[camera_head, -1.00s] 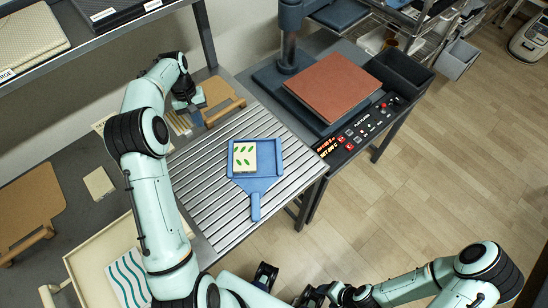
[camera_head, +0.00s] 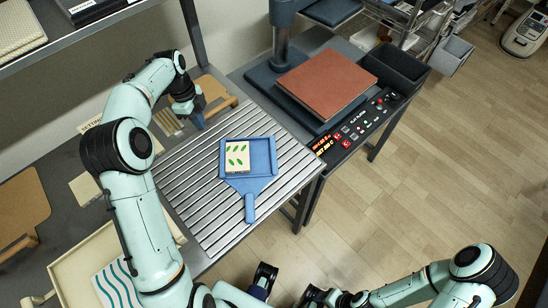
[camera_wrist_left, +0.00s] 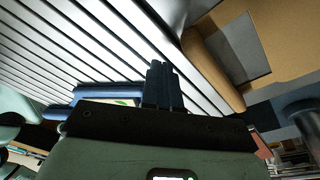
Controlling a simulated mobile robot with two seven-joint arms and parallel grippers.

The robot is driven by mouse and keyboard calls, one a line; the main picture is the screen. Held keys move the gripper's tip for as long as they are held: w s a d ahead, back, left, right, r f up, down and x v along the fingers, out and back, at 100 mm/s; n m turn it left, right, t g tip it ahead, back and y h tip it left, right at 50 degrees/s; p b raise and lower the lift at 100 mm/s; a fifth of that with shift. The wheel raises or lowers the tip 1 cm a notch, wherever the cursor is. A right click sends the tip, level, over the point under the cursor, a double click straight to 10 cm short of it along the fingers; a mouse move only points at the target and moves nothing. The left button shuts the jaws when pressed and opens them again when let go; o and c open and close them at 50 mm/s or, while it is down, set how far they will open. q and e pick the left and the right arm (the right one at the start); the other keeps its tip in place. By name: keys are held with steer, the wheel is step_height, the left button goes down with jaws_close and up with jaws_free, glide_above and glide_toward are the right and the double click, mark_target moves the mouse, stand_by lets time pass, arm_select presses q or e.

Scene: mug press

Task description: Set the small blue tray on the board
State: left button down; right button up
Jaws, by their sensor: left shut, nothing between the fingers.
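The small blue tray (camera_head: 264,160), with a short handle toward the front, lies flat on the slatted metal surface (camera_head: 190,190). A cream tile with green leaf marks (camera_head: 237,157) sits in it. Part of the tray also shows in the left wrist view (camera_wrist_left: 92,90). My left gripper (camera_head: 201,122) is shut and empty, at the back left of the tray and apart from it; its dark blue fingers show in the left wrist view (camera_wrist_left: 162,88). A tan board (camera_head: 220,92) lies behind my left gripper. My right gripper (camera_head: 313,296) is low at the bottom edge, its jaws unclear.
A press with a red-brown plate (camera_head: 326,83) and a button panel (camera_head: 360,125) stands right of the slatted surface. Another tan board (camera_head: 22,205) lies at far left. A cream tray (camera_head: 75,260) with a wavy-striped piece is at front left. A shelf post rises at back.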

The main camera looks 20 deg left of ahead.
mark_target(274, 166)
arm_select(q)
steer(key=m, duration=0.3)
steer(key=shift+w+d, duration=0.1)
steer(key=shift+d, duration=0.3)
steer(key=shift+d+m, duration=0.2)
steer(key=shift+m, duration=0.1)
steer(key=d, duration=0.8)
steer(key=s+d+b, duration=0.1)
steer(key=d, duration=0.7)
steer(key=s+d+b, duration=0.1)
steer(key=d, duration=0.7)
steer(key=shift+d+f, duration=0.25)
steer(key=shift+f, duration=0.4)
steer(key=shift+s+f, duration=0.15)
